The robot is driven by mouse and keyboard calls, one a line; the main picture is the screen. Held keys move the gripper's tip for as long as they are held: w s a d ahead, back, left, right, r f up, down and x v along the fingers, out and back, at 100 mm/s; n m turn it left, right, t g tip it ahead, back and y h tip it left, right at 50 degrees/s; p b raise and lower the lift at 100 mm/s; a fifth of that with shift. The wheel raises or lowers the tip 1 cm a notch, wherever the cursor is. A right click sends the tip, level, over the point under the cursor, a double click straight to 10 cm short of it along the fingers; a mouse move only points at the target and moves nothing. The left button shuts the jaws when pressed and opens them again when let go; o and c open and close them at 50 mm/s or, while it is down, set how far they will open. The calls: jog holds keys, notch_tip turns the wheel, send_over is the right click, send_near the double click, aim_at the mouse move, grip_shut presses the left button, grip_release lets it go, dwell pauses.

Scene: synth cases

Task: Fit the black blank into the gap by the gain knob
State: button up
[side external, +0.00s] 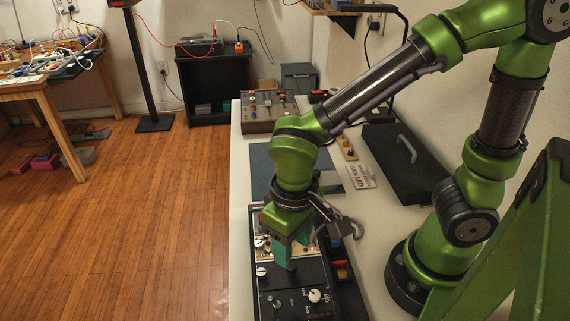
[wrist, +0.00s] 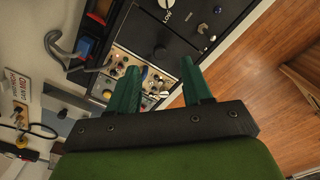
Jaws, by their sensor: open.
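My gripper (side external: 290,254) points down over the black synth case (side external: 342,279) in the side external view. In the wrist view its two teal fingers (wrist: 160,66) are apart, with nothing held between them. Beyond the fingertips lies a plain black panel (wrist: 150,33) with a small dark stub; it may be the black blank. It lies between a beige module (wrist: 130,68) and a dark panel with a white knob (wrist: 167,4). That knob (side external: 315,296) may be the gain knob; its lettering is too small to read surely. I cannot make out an open gap.
A closed black case with a handle (side external: 397,158) lies behind on the bench, near a white sign (side external: 361,176). A control box (side external: 268,110) stands at the far end. A grey cable loop (wrist: 62,45) hangs beside the synth case. The wooden floor is beyond the bench's left edge.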

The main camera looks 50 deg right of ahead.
aim_at(292, 265)
notch_tip(292, 265, up, 11)
dwell(0.5)
jog(key=w+d+r+m+t+y, duration=0.2)
jog(key=d+m+t, duration=0.2)
jog(key=d, duration=1)
jog(key=t, duration=0.3)
